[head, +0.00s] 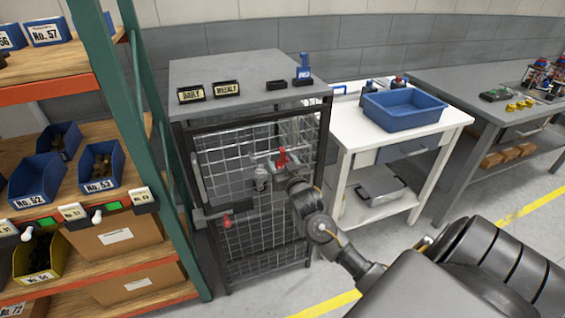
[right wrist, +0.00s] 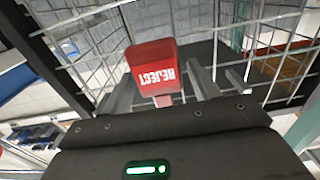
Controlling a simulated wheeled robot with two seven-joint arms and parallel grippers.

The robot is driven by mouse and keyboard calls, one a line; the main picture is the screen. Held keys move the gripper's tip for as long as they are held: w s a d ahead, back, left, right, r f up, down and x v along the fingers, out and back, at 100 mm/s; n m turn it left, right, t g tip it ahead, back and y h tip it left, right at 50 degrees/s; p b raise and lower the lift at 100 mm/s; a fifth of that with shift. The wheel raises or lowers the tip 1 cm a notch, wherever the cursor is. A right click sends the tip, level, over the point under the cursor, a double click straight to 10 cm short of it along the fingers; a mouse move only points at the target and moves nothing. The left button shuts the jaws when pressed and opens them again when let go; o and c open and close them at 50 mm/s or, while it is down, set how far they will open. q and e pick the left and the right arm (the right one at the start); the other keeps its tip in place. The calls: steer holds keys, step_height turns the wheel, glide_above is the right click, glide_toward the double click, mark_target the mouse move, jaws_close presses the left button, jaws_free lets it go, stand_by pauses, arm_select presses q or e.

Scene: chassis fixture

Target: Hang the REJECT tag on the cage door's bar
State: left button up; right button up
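The red REJECT tag (right wrist: 152,66) is in the right wrist view, its lettering upside down, with a small red piece (right wrist: 163,100) at its lower edge. My right gripper's (right wrist: 162,78) two fingers stand apart on either side of the tag. I cannot tell whether they press on it. In the head view the tag (head: 282,158) is a small red shape at my right gripper (head: 275,168), in front of the cage door's (head: 235,165) upper mesh. The bar and its contact with the tag cannot be made out. My left gripper is out of view.
A grey latch with a red handle (head: 227,221) is lower on the door. DAILY (head: 191,94) and WEEKLY (head: 227,88) holders stand on the cage top (head: 240,68). A shelf rack (head: 150,140) is close left; a white table (head: 345,125) with a blue bin (head: 404,108) is right.

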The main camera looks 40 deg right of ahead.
steer(key=shift+o, duration=0.5)
steer(key=shift+s, duration=0.1)
steer(key=shift+s+a+f, duration=0.1)
steer(key=shift+s+a, duration=0.05)
steer(key=shift+s, duration=0.15)
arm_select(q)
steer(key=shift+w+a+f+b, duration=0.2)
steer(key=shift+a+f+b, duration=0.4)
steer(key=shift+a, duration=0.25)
arm_select(e)
steer(key=v, duration=1)
